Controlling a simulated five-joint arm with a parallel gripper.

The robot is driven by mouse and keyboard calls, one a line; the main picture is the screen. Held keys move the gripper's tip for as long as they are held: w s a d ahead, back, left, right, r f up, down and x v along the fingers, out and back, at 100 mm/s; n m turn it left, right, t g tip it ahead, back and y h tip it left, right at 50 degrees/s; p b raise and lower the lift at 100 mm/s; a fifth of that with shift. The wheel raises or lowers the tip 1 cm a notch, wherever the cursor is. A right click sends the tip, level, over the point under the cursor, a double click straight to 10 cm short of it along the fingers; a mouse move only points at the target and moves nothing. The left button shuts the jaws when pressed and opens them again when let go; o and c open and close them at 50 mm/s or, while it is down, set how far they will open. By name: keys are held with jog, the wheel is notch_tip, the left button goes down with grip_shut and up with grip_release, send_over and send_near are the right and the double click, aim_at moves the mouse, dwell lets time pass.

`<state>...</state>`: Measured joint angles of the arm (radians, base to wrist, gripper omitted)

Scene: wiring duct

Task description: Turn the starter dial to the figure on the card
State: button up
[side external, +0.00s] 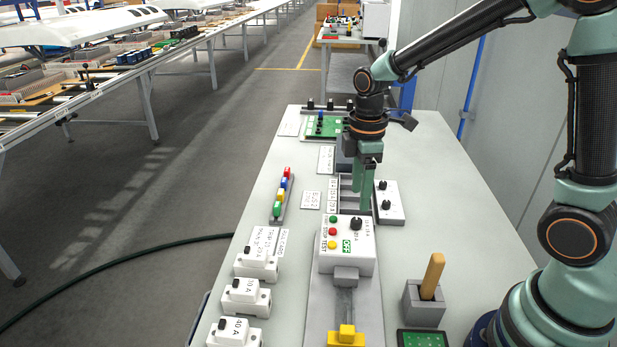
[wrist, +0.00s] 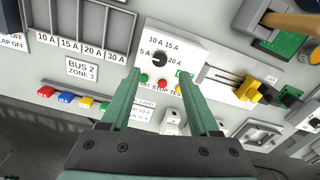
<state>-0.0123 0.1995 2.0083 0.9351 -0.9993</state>
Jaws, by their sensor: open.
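The starter (side external: 334,261) is a white box with a black dial (side external: 355,223) on top, beside green, red and yellow buttons. In the wrist view the starter (wrist: 195,48) shows figures 5 A, 10 A, 15 A and 20 A around the dial (wrist: 160,60); its pointer direction is too small to tell. My gripper (side external: 361,208) is open and empty, pointing down above the far side of the starter. In the wrist view its fingertips (wrist: 159,73) are apart, on either side of the dial in the picture.
A white box with two black knobs (side external: 391,209) stands close to my gripper. White breaker blocks (side external: 243,298) line the left; a grey holder (side external: 423,306) holds a wooden handle.

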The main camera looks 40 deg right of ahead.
aim_at(357, 220)
notch_tip(357, 220, down, 7)
jog(key=shift+r, duration=0.1)
dwell(0.3)
grip_shut()
